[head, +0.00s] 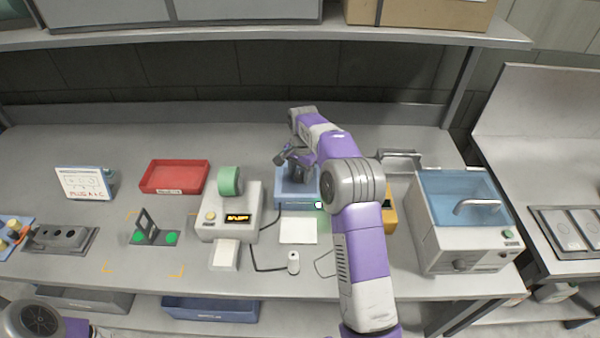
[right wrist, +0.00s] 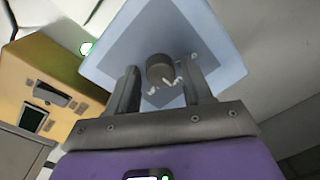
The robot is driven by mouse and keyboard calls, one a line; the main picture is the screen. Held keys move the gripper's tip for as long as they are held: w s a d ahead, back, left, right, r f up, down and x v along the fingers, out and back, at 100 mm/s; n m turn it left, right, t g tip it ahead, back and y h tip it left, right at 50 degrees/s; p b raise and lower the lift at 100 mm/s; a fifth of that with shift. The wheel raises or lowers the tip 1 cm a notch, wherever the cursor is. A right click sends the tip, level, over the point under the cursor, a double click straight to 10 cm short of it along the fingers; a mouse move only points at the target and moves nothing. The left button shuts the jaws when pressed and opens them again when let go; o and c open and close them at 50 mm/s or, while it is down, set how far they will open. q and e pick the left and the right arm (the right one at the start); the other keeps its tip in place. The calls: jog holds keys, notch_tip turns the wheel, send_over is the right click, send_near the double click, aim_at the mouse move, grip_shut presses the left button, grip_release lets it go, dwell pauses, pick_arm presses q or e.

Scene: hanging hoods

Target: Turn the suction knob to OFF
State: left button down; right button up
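A light blue square box (head: 297,198) stands at the middle of the bench, with a lit green-white lamp (head: 318,205) at its front right corner. In the right wrist view, a dark round knob-like piece (right wrist: 160,69) stands on the blue top (right wrist: 215,45), with small white bits beside it; I cannot read any marking. My right gripper (head: 291,157) is over the blue box. In the wrist view its two fingers (right wrist: 160,90) are apart, one on each side of the dark piece, with visible gaps. My left gripper is out of view; only part of my left arm shows.
A yellow box (head: 389,215) is partly behind my right arm. A white device with a green roll (head: 230,182) is left of the blue box, and a red tray (head: 174,177) is farther left. A white machine with a blue lid (head: 462,225) stands right. A shelf (head: 250,37) overhangs the back.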

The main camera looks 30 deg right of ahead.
jog(key=c, duration=0.8)
jog(key=shift+r+n+p, duration=0.2)
jog(key=shift+n+p, duration=0.8)
jog(key=shift+p, duration=0.25)
jog(key=n+p, duration=0.2)
jog(key=shift+n, duration=0.3)
jog(key=n+p, duration=0.2)
jog(key=n, duration=0.1)
jog(key=shift+d+n, duration=0.1)
jog(key=shift+n, duration=0.2)
jog(key=shift+w+f+n+g+p, duration=0.1)
jog(key=shift+n+g+p, duration=0.4)
jog(key=shift+n, duration=1.3)
jog(key=shift+t, duration=0.3)
